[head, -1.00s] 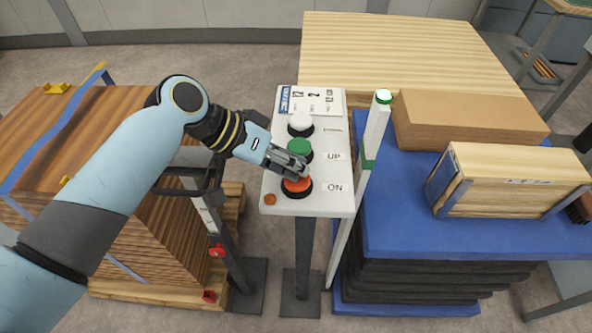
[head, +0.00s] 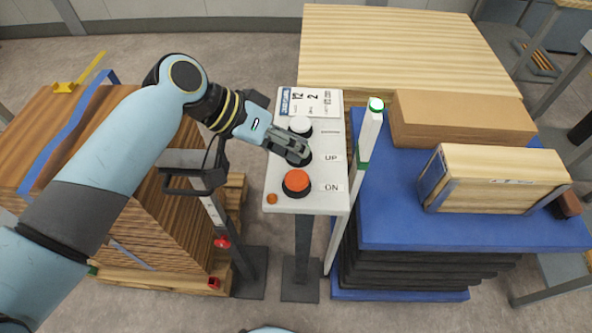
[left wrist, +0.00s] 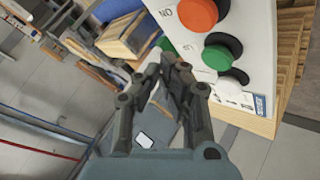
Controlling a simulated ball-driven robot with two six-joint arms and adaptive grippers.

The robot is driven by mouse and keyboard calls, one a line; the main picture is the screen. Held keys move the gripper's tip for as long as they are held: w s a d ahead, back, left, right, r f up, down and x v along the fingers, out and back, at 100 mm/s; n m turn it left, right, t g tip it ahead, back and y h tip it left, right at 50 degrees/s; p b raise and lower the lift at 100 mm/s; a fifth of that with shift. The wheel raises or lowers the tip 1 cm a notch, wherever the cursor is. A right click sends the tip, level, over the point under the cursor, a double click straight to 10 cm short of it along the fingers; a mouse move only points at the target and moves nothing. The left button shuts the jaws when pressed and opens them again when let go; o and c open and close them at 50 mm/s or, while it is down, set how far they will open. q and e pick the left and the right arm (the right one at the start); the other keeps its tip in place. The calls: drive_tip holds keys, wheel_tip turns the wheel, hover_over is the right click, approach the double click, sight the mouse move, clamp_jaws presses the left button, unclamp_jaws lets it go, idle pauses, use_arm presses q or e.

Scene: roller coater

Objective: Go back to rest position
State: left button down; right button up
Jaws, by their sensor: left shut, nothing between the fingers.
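My left arm comes in from the left in the head view. Its gripper (head: 296,156) is shut and empty, over the control panel (head: 285,205) at the green button, which it hides there. The orange button (head: 297,181) marked ON is in full view nearer to me, and the white button (head: 300,125) is beyond the gripper. In the left wrist view my left gripper (left wrist: 178,78) has its fingers together, apart from the orange button (left wrist: 198,14) and the green button (left wrist: 217,57). My right gripper is not in view.
Stacked boards (head: 165,235) on a pallet stand left of the panel. On the right, a blue table (head: 385,228) holds a brown box (head: 460,118) and a wooden crate (head: 495,180). A white post (head: 366,150) with a green top stands close to the panel's right.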

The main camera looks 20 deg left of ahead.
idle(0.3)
use_arm(q)
drive_tip(key=s+a+r+n+y, duration=0.1)
drive_tip(key=s+a+r+y, duration=0.3)
drive_tip(key=s+a, duration=0.4)
drive_tip(key=s+a+r+n+y, duration=0.1)
drive_tip(key=s+a+r+y, duration=0.35)
drive_tip(key=s, duration=0.65)
drive_tip(key=s+a+f+g+b, duration=0.15)
drive_tip(key=f+b, duration=0.45)
drive_tip(key=f, duration=1.3)
drive_tip(key=a+f+g+b, duration=0.1)
drive_tip(key=a+f+b, duration=0.35)
drive_tip(key=f, duration=1.55)
drive_tip(key=s+f+b, duration=0.6)
drive_tip(key=s+f, duration=0.3)
drive_tip(key=f, duration=0.5)
drive_tip(key=s+f+n+b, duration=0.1)
drive_tip(key=s+f+b, duration=0.6)
drive_tip(key=s+f, duration=0.3)
wheel_tip(320, 180, down, 4)
drive_tip(key=shift+d+f+g, duration=0.2)
drive_tip(key=shift+d+g, duration=0.05)
drive_tip(key=shift+g, duration=0.2)
drive_tip(key=shift+s+y, duration=0.15)
drive_tip(key=shift+y, duration=0.1)
